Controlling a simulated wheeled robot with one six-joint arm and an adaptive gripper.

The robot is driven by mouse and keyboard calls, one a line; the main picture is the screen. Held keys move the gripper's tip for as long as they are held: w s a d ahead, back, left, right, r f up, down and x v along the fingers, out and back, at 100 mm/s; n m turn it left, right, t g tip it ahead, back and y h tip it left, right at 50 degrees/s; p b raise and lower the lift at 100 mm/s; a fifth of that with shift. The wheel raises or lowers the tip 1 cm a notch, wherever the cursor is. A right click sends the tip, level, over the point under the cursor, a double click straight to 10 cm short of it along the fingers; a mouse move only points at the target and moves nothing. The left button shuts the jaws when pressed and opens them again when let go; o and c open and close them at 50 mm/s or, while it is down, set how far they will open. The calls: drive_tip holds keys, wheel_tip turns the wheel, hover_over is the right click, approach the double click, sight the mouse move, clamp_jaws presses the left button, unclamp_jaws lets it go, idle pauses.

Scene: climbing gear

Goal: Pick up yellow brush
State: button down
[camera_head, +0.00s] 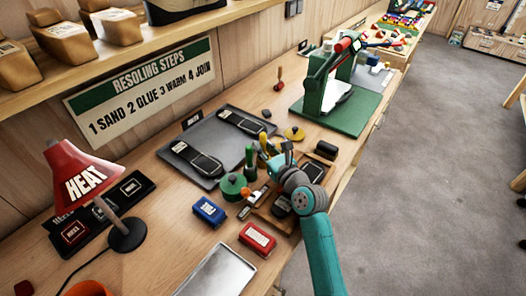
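My gripper (273,156) is at the end of the teal and grey arm, low over the workbench, beside the green items. It is small and partly hidden by my wrist, so I cannot tell whether its fingers are open or shut. A small yellow upright piece (264,142) shows right behind the gripper; it may be the yellow brush, but I cannot tell its shape or whether the gripper touches it. A round yellow item with a dark knob (294,133) lies on the bench just beyond, apart from the gripper.
A green round tin (233,187), a blue box (209,211) and a red box (257,239) stand nearby. A grey mat (218,131) holds dark soles. A wooden tray (262,213) lies under my arm. A green press (338,98) stands beyond; a red heat lamp (82,178) is at left.

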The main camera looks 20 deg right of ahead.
sight(263, 133)
wheel_tip(263, 133, up, 10)
drive_tip(key=shift+r, duration=0.1)
idle(0.6)
idle(0.8)
